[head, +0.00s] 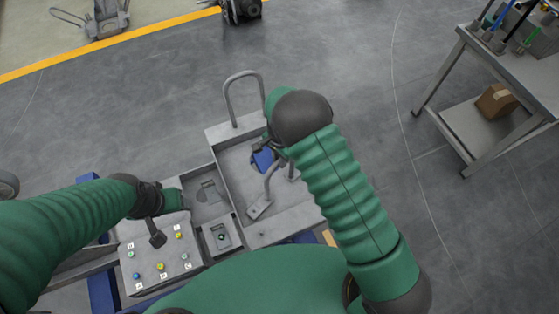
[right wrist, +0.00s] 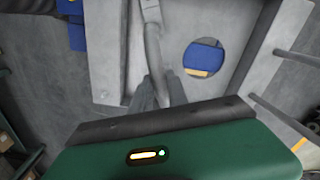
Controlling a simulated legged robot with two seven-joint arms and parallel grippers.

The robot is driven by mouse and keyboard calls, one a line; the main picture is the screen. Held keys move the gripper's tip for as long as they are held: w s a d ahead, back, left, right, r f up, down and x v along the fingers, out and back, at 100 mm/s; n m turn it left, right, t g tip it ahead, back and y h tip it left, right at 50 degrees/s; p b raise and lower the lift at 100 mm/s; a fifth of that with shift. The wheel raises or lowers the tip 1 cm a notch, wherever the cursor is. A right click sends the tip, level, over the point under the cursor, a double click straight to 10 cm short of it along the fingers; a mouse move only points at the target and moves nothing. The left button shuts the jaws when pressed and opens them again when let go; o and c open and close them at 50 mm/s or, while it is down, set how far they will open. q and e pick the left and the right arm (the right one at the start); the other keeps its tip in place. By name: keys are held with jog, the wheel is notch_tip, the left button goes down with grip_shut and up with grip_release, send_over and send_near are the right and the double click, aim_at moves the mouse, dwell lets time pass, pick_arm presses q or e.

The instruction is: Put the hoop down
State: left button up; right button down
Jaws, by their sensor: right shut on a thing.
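A grey metal hoop (head: 269,184) is over the grey chassis tray (head: 237,165), with a flat foot plate at its lower end. My right gripper (head: 279,150) is shut on its bar, partly hidden by my wrist. In the right wrist view, the hoop's bar (right wrist: 152,42) runs between the fingers of the gripper (right wrist: 160,90). I cannot tell whether its feet touch the tray. A second grey hoop (head: 228,98) stands upright at the tray's far edge. My left gripper (head: 172,199) is by the control panel (head: 157,268); its fingers are not clear.
A round hole in the tray shows blue beneath (right wrist: 202,56). A smaller compartment (head: 205,202) lies left of the tray. The control panel has several coloured buttons. A grey workbench (head: 535,80) with a cardboard box (head: 496,101) on its shelf stands at right. Floor between is clear.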

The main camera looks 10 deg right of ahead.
jog(key=shift+d+f, duration=0.2)
jog(key=shift+f, duration=0.35)
jog(key=shift+d+f, duration=0.1)
jog(key=shift+d, duration=0.2)
jog(key=c, duration=1.7)
grip_release()
jog(key=shift+s, duration=0.1)
jog(key=o, duration=0.4)
jog(key=shift+a, duration=0.45)
